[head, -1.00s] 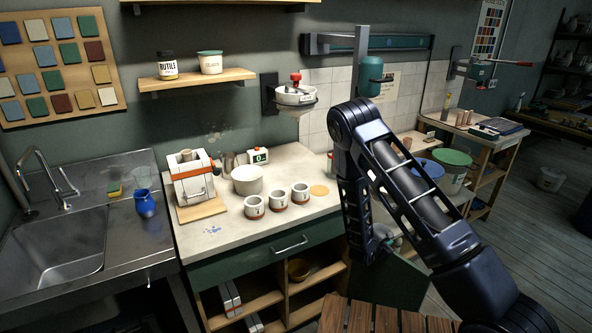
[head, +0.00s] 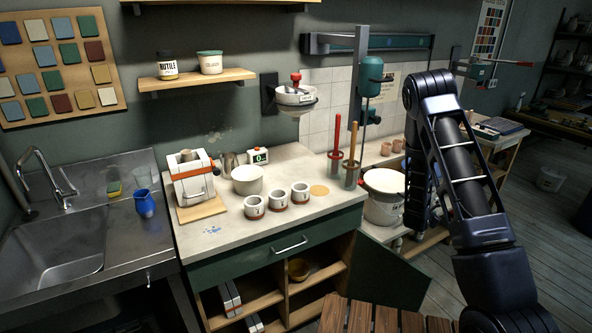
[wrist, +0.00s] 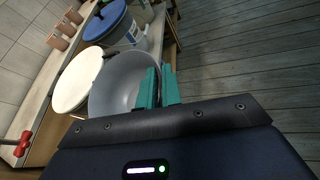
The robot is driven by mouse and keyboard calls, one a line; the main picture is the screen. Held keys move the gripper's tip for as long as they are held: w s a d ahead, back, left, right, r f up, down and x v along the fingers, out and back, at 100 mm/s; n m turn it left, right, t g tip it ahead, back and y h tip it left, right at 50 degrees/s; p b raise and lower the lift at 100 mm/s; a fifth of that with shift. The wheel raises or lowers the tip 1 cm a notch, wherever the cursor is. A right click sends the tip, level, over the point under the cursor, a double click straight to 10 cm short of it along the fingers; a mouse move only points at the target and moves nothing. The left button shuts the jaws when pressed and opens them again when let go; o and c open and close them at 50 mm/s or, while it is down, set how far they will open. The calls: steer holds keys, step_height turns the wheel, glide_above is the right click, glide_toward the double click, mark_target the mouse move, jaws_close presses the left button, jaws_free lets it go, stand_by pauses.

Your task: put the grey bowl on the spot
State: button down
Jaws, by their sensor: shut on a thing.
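The grey bowl (wrist: 116,82) shows in the wrist view, its inside facing the camera. The teal fingers of my gripper (wrist: 160,70) are shut on its right rim. In the head view the bowl and my gripper are hidden behind my arm at the right. The spot appears to be the flat, round tan patch (head: 319,191) on the counter, right of the white cups (head: 300,192). It is bare.
In the wrist view a white-lidded bucket (wrist: 76,82) and a blue-lidded tub (wrist: 104,22) are beside the bowl. Two pots with tall handled tools (head: 350,174) stand at the counter's right end. A white bowl (head: 247,180) stands behind the cups.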

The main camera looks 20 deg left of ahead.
steer(key=a+r+m+g+h, duration=0.1)
steer(key=a+r, duration=0.6)
steer(key=r, duration=0.3)
steer(key=a+r+m, duration=0.1)
steer(key=a+r, duration=0.7)
steer(key=r, duration=0.2)
steer(key=s+a+r+n, duration=0.1)
steer(key=s+a+r, duration=0.5)
steer(key=a+r, duration=0.35)
steer(key=s+a+r, duration=0.5)
steer(key=a+r, duration=0.4)
steer(key=r, duration=0.1)
steer(key=w+a+f+n+t+y, duration=0.1)
steer(key=w+a+f+n+y, duration=0.35)
steer(key=w+a+f, duration=0.6)
steer(key=w+a+f+n+y, duration=0.45)
steer(key=w+a+f, duration=0.25)
steer(key=w+a, duration=0.6)
steer(key=shift+y, duration=0.4)
steer(key=f, duration=0.6)
steer(key=s+f, duration=0.1)
steer(key=f, duration=0.2)
steer(key=shift+a+f, duration=0.35)
steer(key=shift+f, duration=0.05)
steer(key=c, duration=1.6)
jaws_free()
